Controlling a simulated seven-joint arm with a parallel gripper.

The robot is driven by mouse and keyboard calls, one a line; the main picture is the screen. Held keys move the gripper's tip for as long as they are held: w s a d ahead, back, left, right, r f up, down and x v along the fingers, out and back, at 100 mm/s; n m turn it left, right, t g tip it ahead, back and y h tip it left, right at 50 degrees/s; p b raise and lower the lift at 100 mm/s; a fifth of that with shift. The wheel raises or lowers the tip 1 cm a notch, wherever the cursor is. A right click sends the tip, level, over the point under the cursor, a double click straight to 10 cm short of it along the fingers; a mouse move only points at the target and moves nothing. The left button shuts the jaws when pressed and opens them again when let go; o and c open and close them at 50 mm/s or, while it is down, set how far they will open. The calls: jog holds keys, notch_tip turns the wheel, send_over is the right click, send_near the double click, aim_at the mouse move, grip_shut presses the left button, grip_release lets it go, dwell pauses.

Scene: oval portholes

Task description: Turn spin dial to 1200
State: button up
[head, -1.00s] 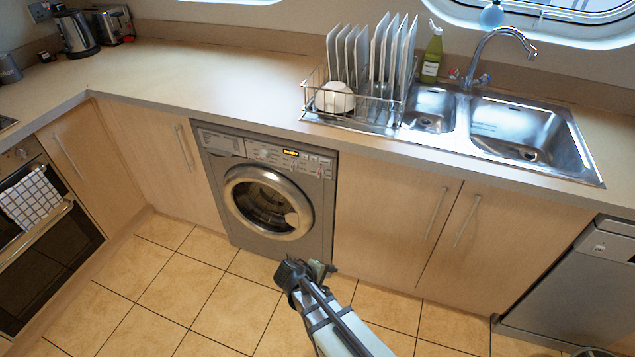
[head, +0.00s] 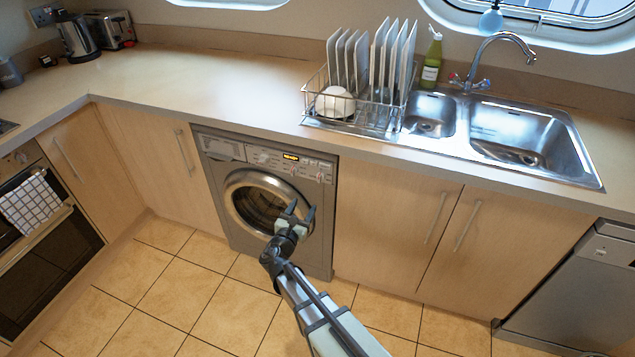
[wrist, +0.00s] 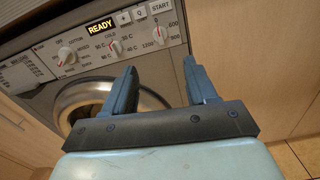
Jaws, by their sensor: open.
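The washing machine (head: 222,180) has a control panel along its top. In the wrist view the panel carries three dials, and the display reads READY. The rightmost dial (wrist: 157,34) has numbers around it, among them 0 and 600, and appears to be the spin dial. Its pointer setting is too small to read surely. The middle dial (wrist: 115,46) has temperature marks and the left dial (wrist: 67,56) has program names. My gripper (head: 302,211) is open and empty, in front of the door's right side and below the panel. Its fingers (wrist: 160,78) touch no dial.
The round door (head: 236,206) is shut behind my gripper. The counter edge (head: 365,153) overhangs just above the panel. Cabinet doors (head: 390,220) flank the machine, with a long handle (head: 436,213) to the right. The tiled floor in front is clear.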

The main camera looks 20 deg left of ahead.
aim_at(318, 180)
jog(key=shift+n, duration=0.6)
jog(key=w, duration=1.3)
jog(key=shift+w, duration=0.4)
jog(key=shift+c, duration=0.5)
jog(key=c, duration=1)
jog(key=shift+o, duration=0.2)
jog(key=shift+m, duration=0.3)
